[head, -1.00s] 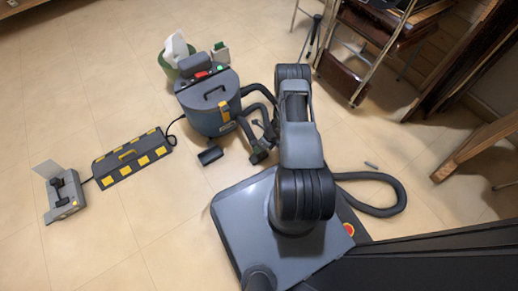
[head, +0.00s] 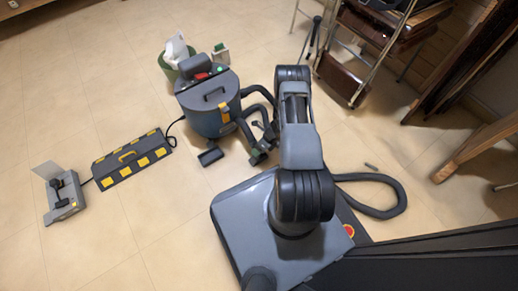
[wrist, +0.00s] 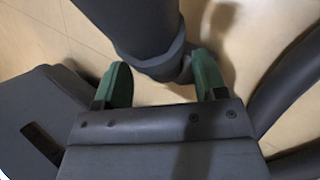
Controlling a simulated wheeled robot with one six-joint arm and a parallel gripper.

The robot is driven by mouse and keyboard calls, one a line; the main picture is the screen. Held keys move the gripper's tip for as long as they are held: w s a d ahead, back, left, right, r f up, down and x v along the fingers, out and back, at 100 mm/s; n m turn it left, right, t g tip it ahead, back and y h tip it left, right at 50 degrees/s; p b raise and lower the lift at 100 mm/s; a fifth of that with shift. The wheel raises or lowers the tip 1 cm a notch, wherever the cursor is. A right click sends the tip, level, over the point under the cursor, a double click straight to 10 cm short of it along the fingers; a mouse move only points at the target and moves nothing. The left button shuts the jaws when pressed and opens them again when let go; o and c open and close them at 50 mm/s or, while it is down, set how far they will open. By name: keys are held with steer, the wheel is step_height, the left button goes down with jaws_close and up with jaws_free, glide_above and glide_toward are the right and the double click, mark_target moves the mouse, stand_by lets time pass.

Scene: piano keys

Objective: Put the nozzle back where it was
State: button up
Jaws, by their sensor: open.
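My gripper (wrist: 160,84) is open, its two green fingertips on either side of a dark tube-like piece with a collar at its end (wrist: 150,40). It looks like the nozzle or a hose end; I cannot tell which, nor whether the fingers touch it. In the head view my gripper (head: 259,152) is low beside the vacuum cleaner (head: 207,112), partly hidden by my arm. The vacuum is a dark grey canister with a yellow latch. A small dark block (head: 210,156) lies on the floor in front of it.
A dark hose (head: 385,210) loops on the floor at right; a hose also shows in the wrist view (wrist: 288,88). A black-and-yellow case (head: 130,162) and a grey device (head: 63,198) stand at left. A green bin (head: 166,66) is behind the vacuum. The front-left floor is clear.

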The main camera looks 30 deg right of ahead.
steer(key=p+v, duration=0.5)
steer(key=v, duration=0.6)
steer(key=w+a+r+n+h, duration=0.1)
steer(key=w+a+r+n, duration=0.15)
steer(key=r+n, duration=0.75)
steer(key=w+a+r+n+h, duration=0.15)
steer(key=a+r+n, duration=0.25)
steer(key=r, duration=1.2)
steer(key=s+a+r+n+h, duration=0.1)
steer(key=s+a+r+n, duration=0.1)
steer(key=s+r+n, duration=0.2)
steer(key=s+a+r+n+h, duration=0.1)
steer(key=s+a+r+n, duration=0.2)
steer(key=s+r+n, duration=0.2)
steer(key=s+a+r+n+t+h, duration=0.1)
steer(key=s+a+r+n, duration=0.1)
steer(key=s+r+n, duration=0.3)
step_height(320, 180, up, 4)
steer(key=shift+a+r+n+h, duration=0.1)
steer(key=shift+a+n+h, duration=0.3)
steer(key=shift+n, duration=0.8)
step_height(320, 180, up, 39)
steer(key=t+p, duration=0.1)
steer(key=p, duration=3.6)
steer(key=shift+s+r, duration=0.2)
